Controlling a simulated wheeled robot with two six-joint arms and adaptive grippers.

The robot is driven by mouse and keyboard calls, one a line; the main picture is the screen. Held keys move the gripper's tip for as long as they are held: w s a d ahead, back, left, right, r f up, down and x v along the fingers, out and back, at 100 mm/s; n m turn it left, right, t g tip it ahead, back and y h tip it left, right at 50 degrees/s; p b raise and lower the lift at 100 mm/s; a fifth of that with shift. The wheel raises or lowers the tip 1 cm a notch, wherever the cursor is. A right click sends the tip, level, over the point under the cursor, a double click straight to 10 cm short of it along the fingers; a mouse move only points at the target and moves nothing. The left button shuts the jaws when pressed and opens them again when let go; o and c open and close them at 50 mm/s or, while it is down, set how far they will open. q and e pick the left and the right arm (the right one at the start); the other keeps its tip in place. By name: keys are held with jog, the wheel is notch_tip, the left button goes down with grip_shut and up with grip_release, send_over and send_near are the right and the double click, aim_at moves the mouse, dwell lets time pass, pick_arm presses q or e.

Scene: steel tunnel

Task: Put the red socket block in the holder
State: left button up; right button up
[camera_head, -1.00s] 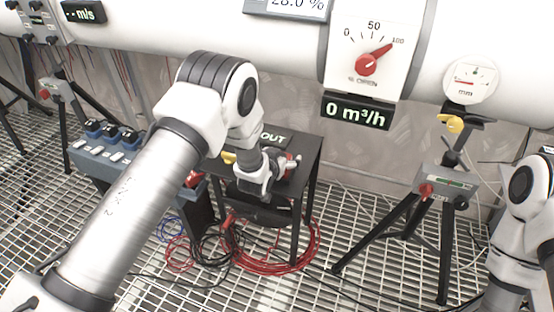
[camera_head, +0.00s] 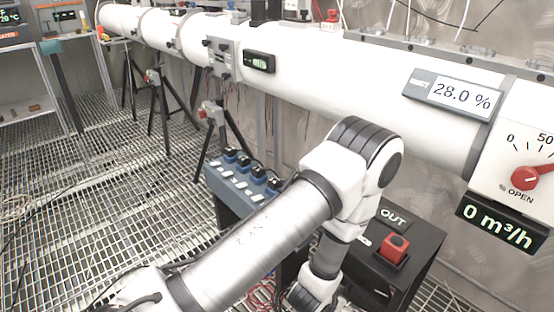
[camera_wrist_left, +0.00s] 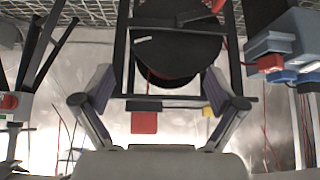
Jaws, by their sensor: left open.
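The red socket block (camera_head: 395,248) stands upright on top of a small black table (camera_head: 425,250) beside the "OUT" label. My left gripper (camera_head: 315,295) hangs at the bottom of the head view, left of the block and partly cut off by the frame edge. In the left wrist view, which is upside down, the gripper's fingers (camera_wrist_left: 155,92) are spread and empty. A red block (camera_wrist_left: 144,122) shows between them, farther off and untouched. A blue-grey rack (camera_head: 228,200) with several blue plugs stands left of the table. I cannot tell which part is the holder. My right gripper is out of view.
A large white pipe (camera_head: 330,75) with gauges runs across the back. Tripods (camera_head: 215,115) stand in front of it at left. A small yellow thing (camera_wrist_left: 208,111) is near the red block. Red cables lie under the table. The grating floor at left is mostly free.

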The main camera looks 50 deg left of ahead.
pick_arm(q)
jog(key=s+f+g, duration=0.3)
jog(key=s, duration=0.8)
jog(key=s+a+f+g, duration=0.1)
jog(key=s+f+g, duration=0.2)
jog(key=s, duration=0.8)
jog(key=shift+a+f+g, duration=0.15)
jog(key=shift+a+g, duration=0.1)
jog(key=shift+g, duration=0.55)
jog(key=shift+w, duration=0.15)
jog(key=shift+c, duration=0.3)
